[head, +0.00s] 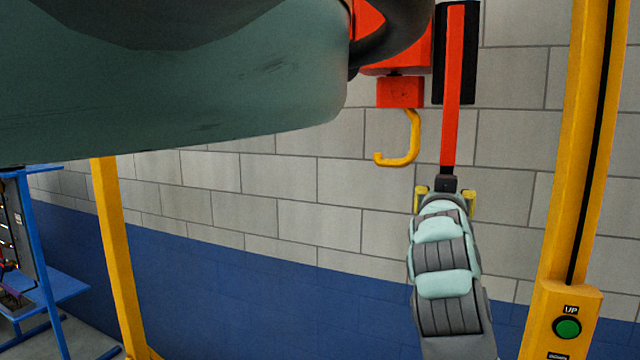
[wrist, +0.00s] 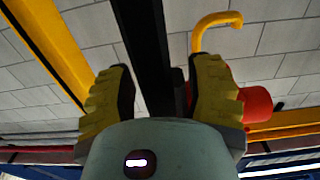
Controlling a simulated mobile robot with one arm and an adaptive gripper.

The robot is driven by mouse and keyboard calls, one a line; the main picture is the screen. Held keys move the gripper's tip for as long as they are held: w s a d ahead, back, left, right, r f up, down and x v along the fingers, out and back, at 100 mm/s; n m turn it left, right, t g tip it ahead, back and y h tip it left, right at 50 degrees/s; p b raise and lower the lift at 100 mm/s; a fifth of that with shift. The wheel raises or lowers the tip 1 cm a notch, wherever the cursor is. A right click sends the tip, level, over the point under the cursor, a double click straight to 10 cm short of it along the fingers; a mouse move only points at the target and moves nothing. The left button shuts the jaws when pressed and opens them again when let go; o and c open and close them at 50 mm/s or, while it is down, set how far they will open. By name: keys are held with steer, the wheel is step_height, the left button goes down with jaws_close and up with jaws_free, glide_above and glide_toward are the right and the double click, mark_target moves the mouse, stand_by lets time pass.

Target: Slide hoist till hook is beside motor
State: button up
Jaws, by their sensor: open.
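The hoist's red body (head: 400,92) hangs at upper centre, partly hidden behind my arm. A yellow hook (head: 413,140) hangs under it, empty, and also shows in the wrist view (wrist: 216,22). A long red bar (head: 452,90) with a dark lower end hangs just right of the hook. My gripper (head: 445,198) is at the bar's lower end, its yellow fingers spread to either side. In the wrist view my gripper (wrist: 160,88) is open, with a dark bar (wrist: 148,50) between the apart fingers; contact cannot be told. I cannot identify a motor.
A yellow post (head: 570,150) stands at right with a green UP button (head: 567,327). Another yellow post (head: 118,260) stands at left. A blue rack (head: 45,270) is at the far left edge. A grey and blue block wall (head: 280,220) lies behind.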

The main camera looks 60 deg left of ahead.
steer(key=shift+s, duration=0.1)
steer(key=shift+c, duration=0.2)
jaws_close()
steer(key=shift+r, duration=0.1)
stand_by(0.6)
